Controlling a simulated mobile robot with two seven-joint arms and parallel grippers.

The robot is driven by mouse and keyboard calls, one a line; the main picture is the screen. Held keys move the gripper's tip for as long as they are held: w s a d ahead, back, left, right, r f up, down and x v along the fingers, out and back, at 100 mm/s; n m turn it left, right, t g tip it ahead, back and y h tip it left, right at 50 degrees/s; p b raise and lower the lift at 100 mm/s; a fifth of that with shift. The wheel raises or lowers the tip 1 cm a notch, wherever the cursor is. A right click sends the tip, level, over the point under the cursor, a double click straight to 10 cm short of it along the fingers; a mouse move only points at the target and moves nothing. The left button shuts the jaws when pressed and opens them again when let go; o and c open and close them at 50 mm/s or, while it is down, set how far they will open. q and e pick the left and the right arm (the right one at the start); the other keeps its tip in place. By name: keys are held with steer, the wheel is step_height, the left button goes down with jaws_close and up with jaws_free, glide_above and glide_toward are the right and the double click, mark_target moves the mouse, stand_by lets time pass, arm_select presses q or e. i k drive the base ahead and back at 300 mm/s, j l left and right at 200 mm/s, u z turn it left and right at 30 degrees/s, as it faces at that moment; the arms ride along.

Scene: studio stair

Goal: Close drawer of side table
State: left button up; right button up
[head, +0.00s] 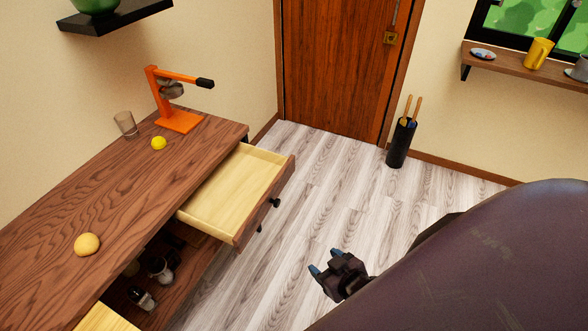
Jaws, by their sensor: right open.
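The side table (130,205) of dark brown wood runs along the left of the head view. Its far drawer (232,188) is pulled out to the right, with an empty pale interior and a dark wood front. A dark knob (275,203) sits on that front. My right gripper (327,262) is open and empty, over the floor to the lower right of the drawer and apart from it. A second pale wooden surface (105,319), perhaps another open drawer, is cut off at the bottom edge. My left gripper is out of view.
Shoes (160,269) lie on the lower shelf. A black umbrella stand (401,143) stands by the door (335,60). The floor beside the drawer is clear.

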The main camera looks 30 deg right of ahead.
mark_target(230, 203)
steer(key=z, duration=0.85)
steer(key=i+l+u, duration=0.1)
steer(key=i+l, duration=0.25)
